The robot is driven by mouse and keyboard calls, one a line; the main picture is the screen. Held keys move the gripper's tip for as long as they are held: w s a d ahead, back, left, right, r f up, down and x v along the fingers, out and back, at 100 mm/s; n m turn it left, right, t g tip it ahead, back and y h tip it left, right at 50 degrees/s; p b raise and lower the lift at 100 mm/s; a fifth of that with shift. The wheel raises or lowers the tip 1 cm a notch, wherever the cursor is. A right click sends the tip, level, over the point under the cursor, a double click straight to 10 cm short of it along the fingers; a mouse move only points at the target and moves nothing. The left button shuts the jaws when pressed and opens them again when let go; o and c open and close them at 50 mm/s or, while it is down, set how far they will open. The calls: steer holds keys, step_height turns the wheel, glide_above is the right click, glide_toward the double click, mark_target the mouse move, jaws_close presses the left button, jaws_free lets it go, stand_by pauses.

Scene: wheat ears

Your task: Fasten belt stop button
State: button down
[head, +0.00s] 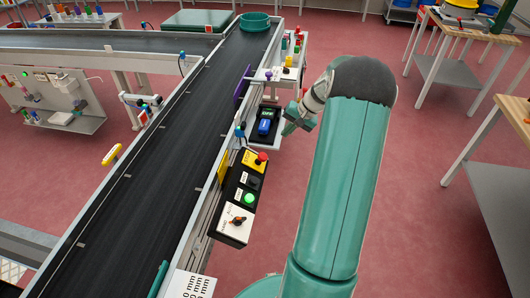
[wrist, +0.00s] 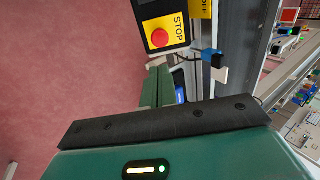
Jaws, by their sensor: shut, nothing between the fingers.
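The red stop button (head: 261,157) sits on a yellow plate at the far end of a black control box (head: 228,216) on the conveyor's right side. In the wrist view the red button (wrist: 159,38) shows at the top, on its yellow plate marked STOP (wrist: 178,27). My gripper (head: 291,122) is beyond and to the right of the button in the head view, apart from it. Its green fingers (wrist: 157,88) are shut and empty in the wrist view, pointing below the button there. The fingertips are partly hidden in the head view.
The black conveyor belt (head: 145,140) runs along the box's left. A side shelf (head: 284,75) holds small bottles. A blue-tipped part (wrist: 211,57) stands near the plate.

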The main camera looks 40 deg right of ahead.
glide_toward(264, 156)
steer(key=x, duration=0.6)
steer(key=shift+w+a+f, duration=0.1)
steer(key=shift+w+f, duration=0.1)
steer(key=shift+f, duration=0.15)
